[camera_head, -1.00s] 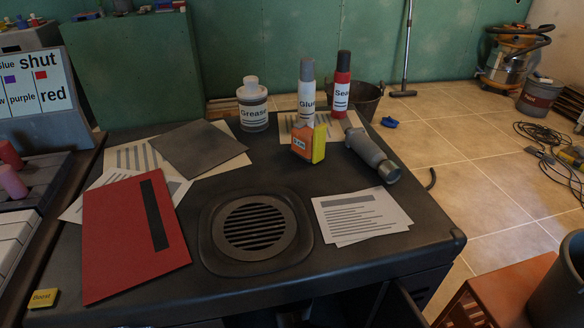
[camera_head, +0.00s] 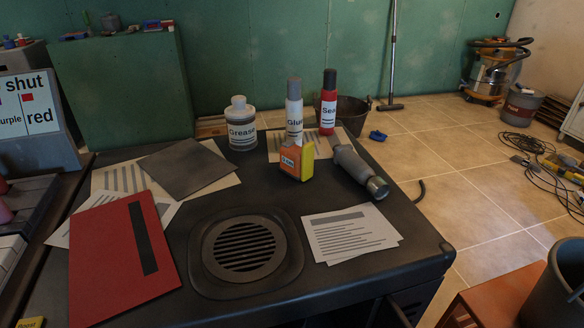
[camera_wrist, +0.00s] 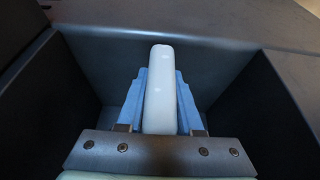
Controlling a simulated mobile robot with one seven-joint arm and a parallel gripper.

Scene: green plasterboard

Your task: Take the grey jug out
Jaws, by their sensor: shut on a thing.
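In the wrist view, my gripper (camera_wrist: 160,76) has its two blue fingers on either side of a pale, rounded bar, which looks like the handle of the grey jug (camera_wrist: 160,105). The gripper is shut on it. The rest of the jug is hidden behind the gripper's dark crosspiece, with only a pale strip showing at the bottom edge. The fingers and bar are inside a dark, walled compartment (camera_wrist: 85,70), like an open drawer. The head view shows neither the gripper nor the jug.
The dark desk top (camera_head: 330,285) bears a red folder (camera_head: 105,265), papers, a round grille (camera_head: 240,248), a grease jar (camera_head: 241,130), a glue bottle (camera_head: 294,110), a red bottle (camera_head: 328,100) and a grey torch-like cylinder (camera_head: 355,168). An orange-brown stool (camera_head: 500,290) and dark bin (camera_head: 550,285) stand at lower right.

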